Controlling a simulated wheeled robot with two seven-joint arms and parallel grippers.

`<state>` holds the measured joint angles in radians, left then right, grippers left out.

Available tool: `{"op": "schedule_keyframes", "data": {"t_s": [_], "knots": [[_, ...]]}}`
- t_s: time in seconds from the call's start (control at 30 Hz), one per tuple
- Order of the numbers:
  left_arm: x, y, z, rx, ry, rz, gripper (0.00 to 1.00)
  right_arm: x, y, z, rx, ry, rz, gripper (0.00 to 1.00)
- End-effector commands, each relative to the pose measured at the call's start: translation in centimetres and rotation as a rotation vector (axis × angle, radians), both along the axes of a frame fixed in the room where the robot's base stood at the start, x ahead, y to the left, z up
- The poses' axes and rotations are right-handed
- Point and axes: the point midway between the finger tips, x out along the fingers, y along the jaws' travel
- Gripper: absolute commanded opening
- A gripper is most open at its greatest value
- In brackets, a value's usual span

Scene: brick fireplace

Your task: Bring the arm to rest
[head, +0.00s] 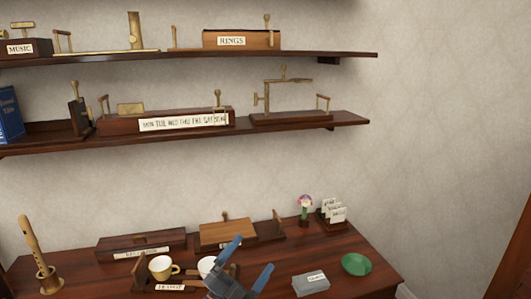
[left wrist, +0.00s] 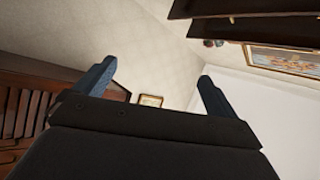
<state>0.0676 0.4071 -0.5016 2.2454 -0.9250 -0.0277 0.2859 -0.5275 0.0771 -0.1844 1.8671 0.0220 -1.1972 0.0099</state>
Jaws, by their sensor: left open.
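My left gripper (head: 246,268) shows at the bottom middle of the head view, above the front part of the dark wooden table (head: 210,285). Its two blue fingers are spread apart with nothing between them. In the left wrist view the gripper (left wrist: 152,85) also shows open and empty, with wall and ceiling beyond it. The gripper partly covers a white cup (head: 206,265) in the head view. Whether it touches anything on the table I cannot tell from this angle. My right gripper is not in view.
A gold cup (head: 161,267), a grey labelled box (head: 311,284) and a green bowl (head: 356,264) are near the gripper. A recorder (head: 34,245) stands upright at the left. A flower (head: 305,205) stands at the back. Two loaded shelves (head: 345,119) hang above.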

Motion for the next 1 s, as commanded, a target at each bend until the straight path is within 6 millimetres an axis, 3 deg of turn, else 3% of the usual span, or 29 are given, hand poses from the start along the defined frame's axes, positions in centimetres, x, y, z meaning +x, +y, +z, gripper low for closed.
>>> {"op": "schedule_keyframes", "data": {"t_s": [0.2, 0.37, 0.47, 0.6, 0.7, 1.0], "knots": [[0.4, 7.2, -5.8, -0.227, 0.369, 0.288, 0.96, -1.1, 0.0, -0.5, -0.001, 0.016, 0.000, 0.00], [-1.6, 11.8, -12.3, -0.334, 0.677, 0.477, 0.96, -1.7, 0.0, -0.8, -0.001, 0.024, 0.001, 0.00], [-4.2, 14.2, -16.9, -0.377, 0.885, 0.582, 0.96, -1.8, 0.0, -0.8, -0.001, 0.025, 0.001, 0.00], [-9.4, 16.4, -22.9, -0.407, 1.185, 0.702, 0.96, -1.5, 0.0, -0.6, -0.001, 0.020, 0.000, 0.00], [-13.1, 17.2, -25.9, -0.409, 1.361, 0.756, 0.96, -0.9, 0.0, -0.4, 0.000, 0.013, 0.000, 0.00], [-20.9, 17.8, -30.3, -0.384, 1.686, 0.821, 0.96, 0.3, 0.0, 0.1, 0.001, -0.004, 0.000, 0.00]]}}
